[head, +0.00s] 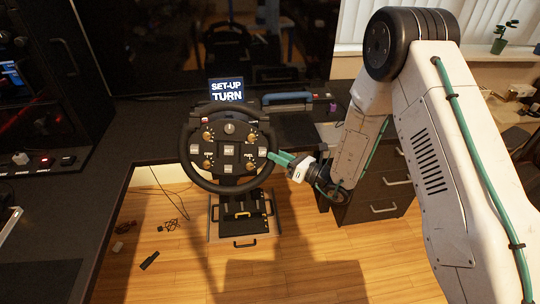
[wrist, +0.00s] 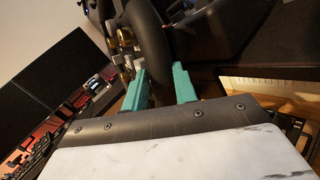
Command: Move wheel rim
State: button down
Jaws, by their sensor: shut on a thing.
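The racing wheel has a black round rim (head: 184,152) and a hub with several buttons and knobs (head: 228,150). It stands in front of a small screen (head: 227,90) reading "SET-UP TURN". My gripper (head: 280,158) reaches in from the right and is at the right side of the rim. In the wrist view, the black rim (wrist: 152,45) passes between the two teal fingers of my gripper (wrist: 160,88), which is shut on it. The part of the rim deep between the fingers is partly hidden by the gripper body.
A dark desk (head: 150,125) runs behind the wheel, with a blue-handled case (head: 287,98) on it. A drawer cabinet (head: 385,195) stands at the right. Pedals (head: 243,215) are below the wheel. Cables (head: 170,224) lie on the wooden floor at the left.

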jog(key=c, duration=1.1)
grip_release()
jog(key=shift+v, duration=3.85)
